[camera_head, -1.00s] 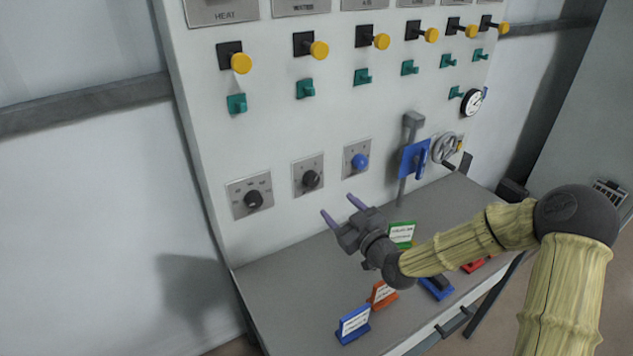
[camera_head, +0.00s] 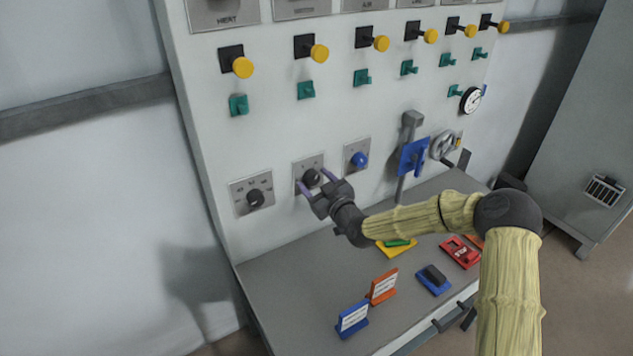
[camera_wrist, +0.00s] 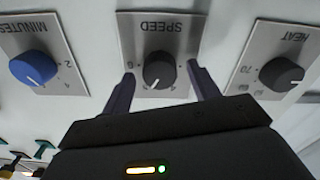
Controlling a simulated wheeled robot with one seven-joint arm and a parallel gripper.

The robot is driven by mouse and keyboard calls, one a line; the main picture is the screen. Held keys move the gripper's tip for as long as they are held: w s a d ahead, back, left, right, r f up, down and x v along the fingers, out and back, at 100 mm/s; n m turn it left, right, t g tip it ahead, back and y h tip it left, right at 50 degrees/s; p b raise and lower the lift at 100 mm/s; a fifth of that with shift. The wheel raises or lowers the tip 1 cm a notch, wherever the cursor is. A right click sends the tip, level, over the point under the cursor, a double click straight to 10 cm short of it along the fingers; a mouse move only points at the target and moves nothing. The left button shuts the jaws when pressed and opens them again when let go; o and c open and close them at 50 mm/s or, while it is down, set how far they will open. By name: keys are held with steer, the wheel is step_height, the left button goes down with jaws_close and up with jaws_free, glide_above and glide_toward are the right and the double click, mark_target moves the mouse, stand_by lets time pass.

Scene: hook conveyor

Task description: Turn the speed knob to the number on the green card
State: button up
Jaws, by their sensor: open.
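The black speed knob (camera_wrist: 158,70) sits on a metal plate (camera_wrist: 185,40) lettered SPEED, which appears upside down in the wrist view. Its white pointer mark faces down and slightly left in that view. In the head view the knob (camera_head: 312,178) is the middle of three lower knobs. My gripper (camera_wrist: 160,75) is open, with one finger on each side of the knob. I cannot tell whether the fingers touch it. A green piece (camera_head: 397,243) shows just below my forearm; the green card's writing is hidden.
The heat knob (camera_wrist: 282,73) and blue minutes knob (camera_wrist: 33,70) flank the speed knob closely. Blue (camera_head: 353,319) and orange (camera_head: 383,287) cards stand on the grey shelf (camera_head: 290,290). A blue lever (camera_head: 413,157) and handwheel (camera_head: 443,146) are to the right.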

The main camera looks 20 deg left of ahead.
steer(key=c, duration=1)
steer(key=shift+o, duration=0.2)
steer(key=shift+f+m+b, duration=0.1)
steer(key=shift+m+b, duration=0.3)
steer(key=shift+b, duration=0.2)
steer(key=shift+f+m+b, duration=0.1)
steer(key=shift+m+b, duration=0.45)
steer(key=shift+m, duration=0.05)
steer(key=m+b, duration=0.2)
steer(key=m, duration=0.1)
steer(key=shift+d+b, duration=0.1)
steer(key=shift+b, duration=0.3)
steer(key=m+b, duration=0.2)
steer(key=m, duration=0.1)
steer(key=shift+w+m, duration=0.1)
steer(key=shift+m, duration=0.3)
steer(key=shift+m+b, duration=0.75)
steer(key=shift+m, duration=0.85)
